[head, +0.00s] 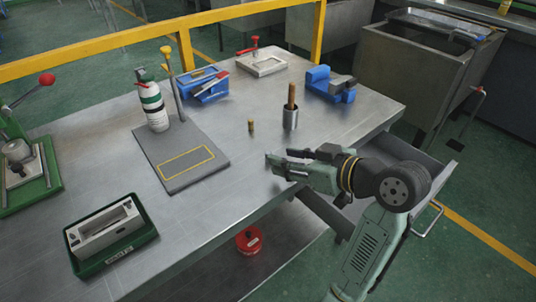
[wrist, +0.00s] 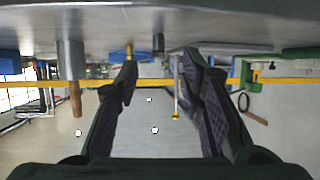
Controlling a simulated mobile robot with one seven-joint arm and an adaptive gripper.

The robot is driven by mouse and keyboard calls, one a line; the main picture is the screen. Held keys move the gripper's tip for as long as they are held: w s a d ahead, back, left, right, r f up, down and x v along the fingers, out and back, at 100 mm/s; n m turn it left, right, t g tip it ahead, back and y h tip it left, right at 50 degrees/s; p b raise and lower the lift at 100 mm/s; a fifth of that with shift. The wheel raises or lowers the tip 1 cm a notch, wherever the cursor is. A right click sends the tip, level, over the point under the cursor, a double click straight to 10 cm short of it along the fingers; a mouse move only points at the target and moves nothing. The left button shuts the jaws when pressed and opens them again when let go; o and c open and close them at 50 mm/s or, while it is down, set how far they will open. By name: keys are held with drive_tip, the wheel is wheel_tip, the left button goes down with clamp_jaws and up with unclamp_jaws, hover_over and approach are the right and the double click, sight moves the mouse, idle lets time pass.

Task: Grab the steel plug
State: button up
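A small dark grey cylinder, which looks like the steel plug (wrist: 158,43), shows in the wrist view, where the picture is upside down with the table at the top. It stands on the table ahead of my gripper (wrist: 161,66), in line with the gap between the fingers and apart from both. I cannot make it out clearly in the head view. My gripper (head: 277,158) is open and empty, low over the table's front edge.
A steel cup (head: 290,120) with a wooden handle in it stands right of the brass plug. A grey mat (head: 180,180) with a bottle (head: 154,105) and a thin post lies left. A blue vise (head: 325,86) stands back right. The table ahead of my gripper is mostly clear.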

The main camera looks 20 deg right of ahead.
drive_tip(key=p+x, duration=0.1)
drive_tip(key=x, duration=0.4)
drive_tip(key=shift+w+r+p, duration=0.1)
drive_tip(key=shift+w+p, duration=0.1)
drive_tip(key=shift+p, duration=0.15)
clamp_jaws()
